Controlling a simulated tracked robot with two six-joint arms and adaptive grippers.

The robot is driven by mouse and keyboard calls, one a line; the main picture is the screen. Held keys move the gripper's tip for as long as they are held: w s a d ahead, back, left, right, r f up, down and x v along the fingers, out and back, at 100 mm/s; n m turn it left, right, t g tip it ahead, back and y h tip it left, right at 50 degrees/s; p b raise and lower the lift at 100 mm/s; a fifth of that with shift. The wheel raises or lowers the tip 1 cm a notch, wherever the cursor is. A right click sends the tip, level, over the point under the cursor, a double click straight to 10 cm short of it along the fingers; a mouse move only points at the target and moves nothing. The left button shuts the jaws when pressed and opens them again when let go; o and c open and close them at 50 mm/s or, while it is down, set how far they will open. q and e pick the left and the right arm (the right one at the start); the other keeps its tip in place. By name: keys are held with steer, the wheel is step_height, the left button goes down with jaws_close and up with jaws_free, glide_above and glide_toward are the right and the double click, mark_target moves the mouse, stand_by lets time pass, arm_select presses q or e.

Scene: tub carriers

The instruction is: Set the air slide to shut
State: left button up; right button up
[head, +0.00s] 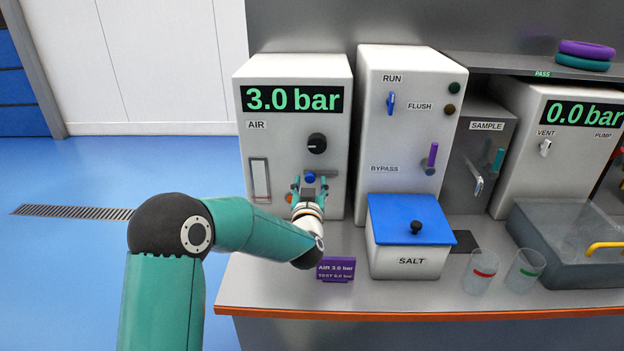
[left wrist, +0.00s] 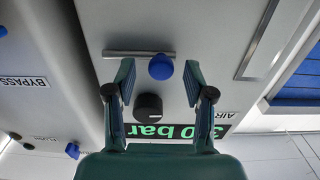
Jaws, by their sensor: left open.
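The air slide's blue knob (head: 309,178) is on the front of the white AIR box (head: 340,196), below a black dial. In the left wrist view, which is turned over, the knob (left wrist: 161,67) is near the right end of its slot (left wrist: 122,54), which is the left end in the head view. My left gripper (head: 310,184) is open in front of the box. In the left wrist view its fingers (left wrist: 159,74) appear on either side of the knob, with gaps; contact is not visible. Any end marks are hidden or unreadable. My right gripper is not in view.
The black dial (head: 317,143) is above the slide, and a gauge window (head: 260,180) is to its left. A purple sign (head: 336,269) and the SALT tub (head: 411,258) stand in front. The RUN box (head: 400,130) is close on the right.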

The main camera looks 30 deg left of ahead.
arm_select(q)
steer(key=shift+x, duration=0.75)
steer(key=shift+c, duration=0.3)
jaws_close()
